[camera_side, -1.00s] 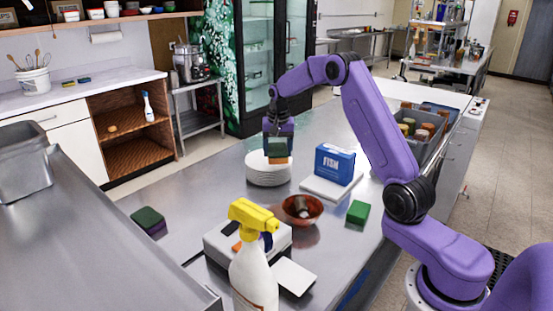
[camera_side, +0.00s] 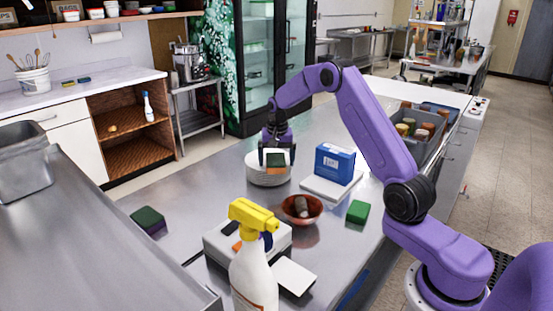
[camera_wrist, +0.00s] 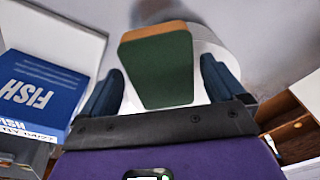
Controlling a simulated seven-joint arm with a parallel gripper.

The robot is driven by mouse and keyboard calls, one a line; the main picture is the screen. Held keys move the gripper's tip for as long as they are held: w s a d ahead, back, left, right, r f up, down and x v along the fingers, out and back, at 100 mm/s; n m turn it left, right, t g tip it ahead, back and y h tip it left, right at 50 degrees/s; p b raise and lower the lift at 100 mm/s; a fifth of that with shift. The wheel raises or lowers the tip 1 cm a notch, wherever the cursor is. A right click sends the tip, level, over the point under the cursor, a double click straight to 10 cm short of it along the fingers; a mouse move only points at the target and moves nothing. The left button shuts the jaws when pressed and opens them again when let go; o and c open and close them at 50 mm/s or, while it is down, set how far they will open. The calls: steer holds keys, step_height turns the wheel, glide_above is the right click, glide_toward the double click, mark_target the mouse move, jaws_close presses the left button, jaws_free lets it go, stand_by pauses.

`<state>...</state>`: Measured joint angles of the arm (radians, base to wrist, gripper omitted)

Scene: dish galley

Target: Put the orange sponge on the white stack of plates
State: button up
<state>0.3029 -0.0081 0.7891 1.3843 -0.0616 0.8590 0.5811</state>
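The orange sponge (camera_side: 276,168) has a dark green scouring face and is at the white stack of plates (camera_side: 258,179), over its upper part. In the wrist view the sponge (camera_wrist: 155,68) shows its green face and an orange edge, with the white plates (camera_wrist: 200,92) behind it. My gripper (camera_side: 276,152) is just above the stack. Its fingers (camera_wrist: 161,72) are spread either side of the sponge with visible gaps. The sponge looks tilted in the side view; I cannot tell whether it lies flat.
A blue FISH box (camera_side: 334,164) stands on a white board right of the plates. A brown bowl (camera_side: 302,210), a green block (camera_side: 358,212) and a spray bottle (camera_side: 253,265) are nearer. A dark green sponge (camera_side: 148,220) lies left. Clear counter surrounds the stack's left side.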

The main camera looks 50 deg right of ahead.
mark_target(277, 161)
step_height(277, 161, up, 12)
steer(key=s+a, duration=0.1)
steer(key=s+a+r+n, duration=0.1)
steer(key=s+a+n, duration=0.5)
steer(key=a, duration=0.5)
steer(key=s+a+r+n, duration=0.1)
steer(key=s+a+n, duration=0.3)
steer(key=s+a, duration=0.5)
steer(key=s+a+f+n, duration=0.1)
steer(key=s+n, duration=0.5)
steer(key=s, duration=0.7)
steer(key=s+a+f+n+y, duration=0.1)
steer(key=s+n, duration=0.5)
steer(key=s, duration=0.7)
step_height(277, 161, down, 3)
steer(key=shift+s+a+r+g, duration=0.1)
steer(key=shift+s+a+g, duration=0.15)
steer(key=shift+a+g, duration=0.25)
steer(key=shift+o, duration=0.4)
steer(key=shift+w+a, duration=0.1)
